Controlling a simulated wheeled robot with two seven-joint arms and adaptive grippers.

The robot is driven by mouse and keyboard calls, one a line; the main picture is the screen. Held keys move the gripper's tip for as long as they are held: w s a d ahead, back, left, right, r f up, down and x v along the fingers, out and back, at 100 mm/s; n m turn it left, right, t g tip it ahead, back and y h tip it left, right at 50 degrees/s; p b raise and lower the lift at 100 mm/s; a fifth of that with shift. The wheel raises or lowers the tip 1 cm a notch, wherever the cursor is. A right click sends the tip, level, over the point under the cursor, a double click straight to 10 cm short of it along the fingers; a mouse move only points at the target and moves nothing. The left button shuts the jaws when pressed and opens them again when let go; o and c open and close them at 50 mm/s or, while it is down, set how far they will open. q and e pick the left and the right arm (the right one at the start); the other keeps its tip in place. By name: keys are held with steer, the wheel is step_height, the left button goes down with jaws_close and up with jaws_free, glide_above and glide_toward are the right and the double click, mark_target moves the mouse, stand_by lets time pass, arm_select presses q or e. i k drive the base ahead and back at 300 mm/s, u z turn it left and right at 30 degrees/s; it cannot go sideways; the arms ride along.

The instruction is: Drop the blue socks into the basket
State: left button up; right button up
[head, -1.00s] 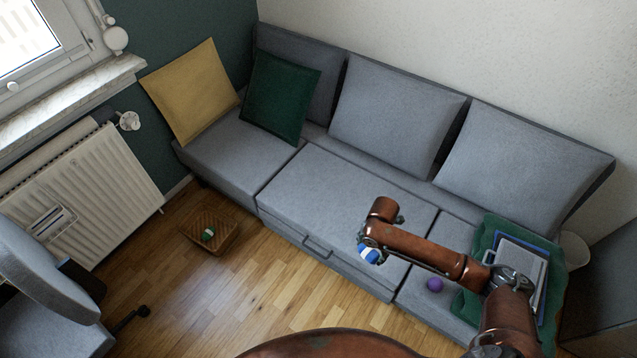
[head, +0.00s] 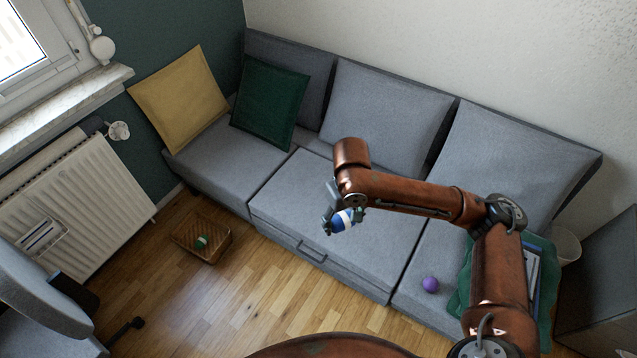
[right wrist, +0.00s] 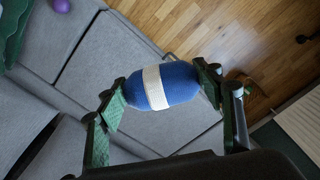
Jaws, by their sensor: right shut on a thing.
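The blue socks (head: 342,220), a rolled bundle with a white band, are in my right gripper (head: 343,216). In the right wrist view the blue socks (right wrist: 163,86) sit between the two green-padded fingers (right wrist: 160,95), which are shut on them. They are held above the front of the grey sofa. The brown wicker basket (head: 215,252) stands on the wooden floor to the left of the gripper, apart from it. A green and white bundle (head: 201,242) lies in the basket. My left gripper is not in view.
A purple ball (head: 430,284) lies on the sofa (head: 320,195) near its right front edge. A green cloth (head: 462,300) is partly hidden by my right arm. A radiator (head: 75,195) and office chair (head: 38,290) stand left. Floor right of the basket is clear.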

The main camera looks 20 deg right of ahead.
mark_target(215, 235)
steer(key=i, duration=0.85)
steer(key=u, duration=0.85)
steer(key=i, duration=0.95)
steer(key=u, duration=0.95)
